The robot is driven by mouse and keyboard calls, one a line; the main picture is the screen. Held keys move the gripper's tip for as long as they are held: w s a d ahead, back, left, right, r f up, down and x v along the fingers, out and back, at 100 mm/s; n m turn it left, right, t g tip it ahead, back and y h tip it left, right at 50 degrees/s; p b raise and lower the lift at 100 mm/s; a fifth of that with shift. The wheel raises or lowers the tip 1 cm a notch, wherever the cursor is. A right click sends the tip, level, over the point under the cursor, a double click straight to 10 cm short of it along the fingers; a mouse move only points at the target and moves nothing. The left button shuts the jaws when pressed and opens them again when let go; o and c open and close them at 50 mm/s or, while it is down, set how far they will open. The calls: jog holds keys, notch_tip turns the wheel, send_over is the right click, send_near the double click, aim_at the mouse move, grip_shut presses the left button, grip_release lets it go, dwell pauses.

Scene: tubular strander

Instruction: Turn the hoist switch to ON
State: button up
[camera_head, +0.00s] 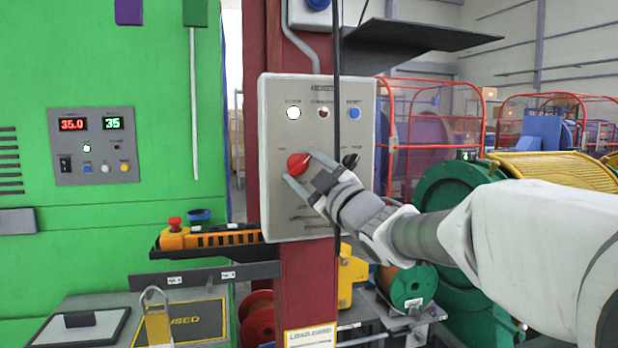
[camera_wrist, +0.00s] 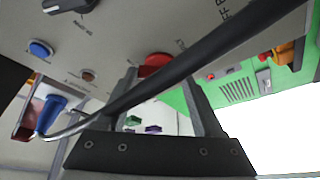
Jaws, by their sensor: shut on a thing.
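The hoist panel (camera_head: 282,215) is a light grey box on a dark red column in the head view. A red rotary switch (camera_head: 299,163) sits at its left middle; it also shows in the wrist view (camera_wrist: 157,60). My gripper (camera_head: 297,169) reaches in from the right, with its fingers on either side of the red switch and shut on it. A black knob (camera_head: 350,160) sits to the right of the red switch. The fine panel lettering is too small to read, and the fingers partly hide the switch.
A black cable (camera_head: 337,90) hangs in front of the panel and crosses close before my gripper in the wrist view (camera_wrist: 190,65). A dark shelf (camera_head: 420,36) juts out above right. A yellow pendant (camera_head: 190,238) lies on a tray at left. A green machine stands left.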

dwell(0.4)
jog(key=o, duration=1.4)
jog(key=v, duration=1.7)
jog(key=shift+s, duration=0.3)
